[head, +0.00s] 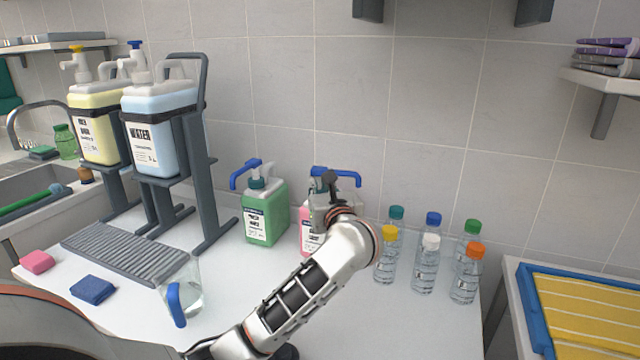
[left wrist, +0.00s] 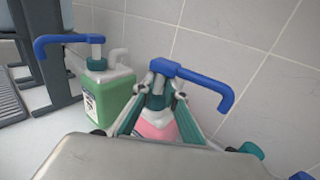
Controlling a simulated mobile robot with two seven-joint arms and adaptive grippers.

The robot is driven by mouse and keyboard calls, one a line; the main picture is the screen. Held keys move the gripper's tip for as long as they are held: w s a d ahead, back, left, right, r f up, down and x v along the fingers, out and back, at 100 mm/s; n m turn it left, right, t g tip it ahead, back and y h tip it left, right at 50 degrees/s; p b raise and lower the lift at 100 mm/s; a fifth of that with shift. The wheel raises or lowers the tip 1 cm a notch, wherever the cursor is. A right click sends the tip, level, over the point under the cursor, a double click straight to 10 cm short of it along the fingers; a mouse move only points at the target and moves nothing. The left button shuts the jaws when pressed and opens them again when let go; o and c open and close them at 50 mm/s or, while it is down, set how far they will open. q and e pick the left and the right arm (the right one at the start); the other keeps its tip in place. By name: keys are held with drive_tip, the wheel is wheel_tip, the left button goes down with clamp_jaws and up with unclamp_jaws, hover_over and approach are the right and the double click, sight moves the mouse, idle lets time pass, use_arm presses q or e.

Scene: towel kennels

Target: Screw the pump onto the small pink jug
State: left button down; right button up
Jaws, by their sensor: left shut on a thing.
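The small pink jug (head: 306,238) stands at the back of the white table, partly hidden behind my left arm. The pump (head: 345,175), with a blue head and spout and a teal collar, is upright over the jug's top. My left gripper (head: 323,187) is over the jug, its fingers closed around the pump's collar. In the left wrist view the blue spout (left wrist: 205,80) points right, and the pink jug (left wrist: 158,132) shows between the fingers below the collar. The fingers hide the collar's lower edge, so I cannot tell how it is seated. My right gripper is not in view.
A green jug (head: 265,215) with its own blue pump stands close at the left. Several small capped bottles (head: 425,270) stand at the right. A clear pitcher (head: 188,295) with a blue handle is at the front left. The tiled wall is close behind.

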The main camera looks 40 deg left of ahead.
use_arm(q)
drive_tip(key=shift+f, duration=0.1)
drive_tip(key=c, duration=2)
unclamp_jaws()
drive_tip(key=shift+o, duration=0.2)
drive_tip(key=shift+d, duration=0.1)
